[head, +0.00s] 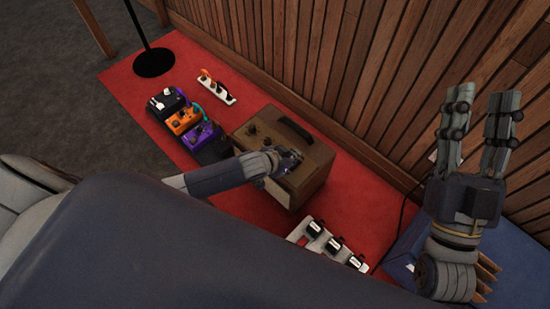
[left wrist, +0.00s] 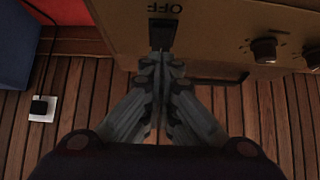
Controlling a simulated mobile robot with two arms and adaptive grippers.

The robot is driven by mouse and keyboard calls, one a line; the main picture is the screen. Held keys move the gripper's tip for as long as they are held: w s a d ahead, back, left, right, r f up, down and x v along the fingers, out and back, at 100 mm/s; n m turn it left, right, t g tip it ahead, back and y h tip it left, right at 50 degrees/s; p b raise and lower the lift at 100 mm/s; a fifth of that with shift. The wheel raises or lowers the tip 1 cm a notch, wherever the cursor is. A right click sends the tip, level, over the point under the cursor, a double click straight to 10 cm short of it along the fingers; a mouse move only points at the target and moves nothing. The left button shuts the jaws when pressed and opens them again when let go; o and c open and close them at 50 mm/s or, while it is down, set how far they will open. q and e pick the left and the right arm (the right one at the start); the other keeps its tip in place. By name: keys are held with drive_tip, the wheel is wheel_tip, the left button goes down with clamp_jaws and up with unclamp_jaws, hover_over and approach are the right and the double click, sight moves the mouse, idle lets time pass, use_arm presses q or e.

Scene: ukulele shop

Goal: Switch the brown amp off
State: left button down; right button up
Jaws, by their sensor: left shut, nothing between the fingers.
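The brown amp (head: 312,178) stands on the red mat, with a black handle (head: 296,130) and knobs on its top. My left gripper (head: 292,158) is over the amp's top panel at its right end. In the left wrist view the gripper (left wrist: 162,62) is shut and empty, its tips at a black switch (left wrist: 162,35) on the amp's panel (left wrist: 215,22). An upside-down "OFF" label (left wrist: 164,8) sits beside the switch. I cannot tell whether the tips press it or which way it is set. My right gripper (head: 481,110) is open and empty, raised at the right.
Knobs (left wrist: 264,50) line the panel to the right in the wrist view. Several pedals (head: 185,120) and a white power strip (head: 218,88) lie left of the amp on the red mat (head: 130,70). A white unit (head: 325,245) lies in front. A wooden slat wall (head: 350,80) stands behind.

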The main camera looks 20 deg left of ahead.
use_arm(q)
drive_tip(key=shift+s+r+p, duration=0.1)
drive_tip(key=shift+r+p, duration=0.8)
drive_tip(key=shift+r, duration=0.05)
use_arm(e)
wheel_tip(320, 180, down, 16)
drive_tip(key=w+d+g+h+p, duration=0.2)
drive_tip(key=g+h, duration=0.1)
drive_tip(key=g, duration=0.7)
use_arm(q)
drive_tip(key=f+p+v, duration=0.1)
drive_tip(key=p+v, duration=0.2)
drive_tip(key=v, duration=0.7)
drive_tip(key=shift+s+a+r, duration=0.25)
drive_tip(key=shift+s, duration=0.3)
use_arm(e)
drive_tip(key=s+d+f+m+g+h, duration=0.1)
drive_tip(key=s+d+f+g+h, duration=0.2)
drive_tip(key=s+f+g, duration=0.6)
drive_tip(key=s+d+f, duration=0.2)
drive_tip(key=s+f, duration=0.1)
drive_tip(key=s, duration=0.1)
